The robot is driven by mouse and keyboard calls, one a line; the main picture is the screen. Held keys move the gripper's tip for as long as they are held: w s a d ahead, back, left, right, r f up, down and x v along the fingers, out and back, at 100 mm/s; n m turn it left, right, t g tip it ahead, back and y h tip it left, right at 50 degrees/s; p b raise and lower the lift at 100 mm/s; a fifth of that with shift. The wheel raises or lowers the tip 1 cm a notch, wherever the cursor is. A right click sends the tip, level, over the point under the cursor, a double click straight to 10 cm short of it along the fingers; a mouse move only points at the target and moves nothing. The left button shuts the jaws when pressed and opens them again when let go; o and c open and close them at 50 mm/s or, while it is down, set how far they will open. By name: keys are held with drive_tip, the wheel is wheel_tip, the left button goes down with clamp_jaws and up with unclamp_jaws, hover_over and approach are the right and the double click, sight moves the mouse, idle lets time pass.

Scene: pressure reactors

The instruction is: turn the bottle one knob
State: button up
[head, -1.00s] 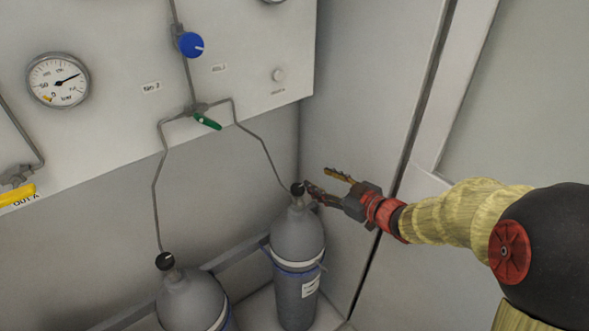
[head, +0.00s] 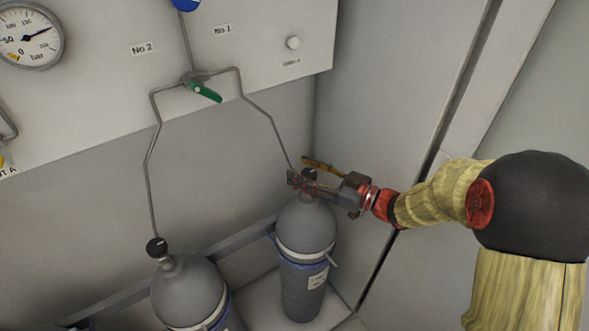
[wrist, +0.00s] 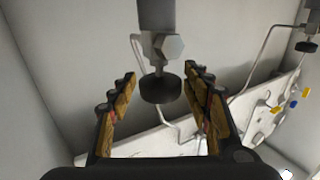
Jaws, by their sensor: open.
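The right gas bottle (head: 307,228), under the No.1 label, has a black knob (head: 309,173) on top, partly hidden by my gripper in the head view. My gripper (head: 305,175) is at the knob's height with its fingers on either side of it. In the wrist view the black round knob (wrist: 160,88) sits between the open fingers of my gripper (wrist: 161,95), with a visible gap on both sides. The bottle's grey neck and valve nut (wrist: 170,47) show beside the knob.
A second bottle (head: 188,292) with a black knob (head: 156,247) stands to the left. Thin pipes run from both bottles to a green valve lever (head: 206,92) on the white panel (head: 110,85). A grey wall (head: 395,90) is close on the right.

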drive_tip(key=shift+x, duration=1.5)
drive_tip(key=shift+c, duration=0.7)
drive_tip(key=c, duration=1.1)
clamp_jaws()
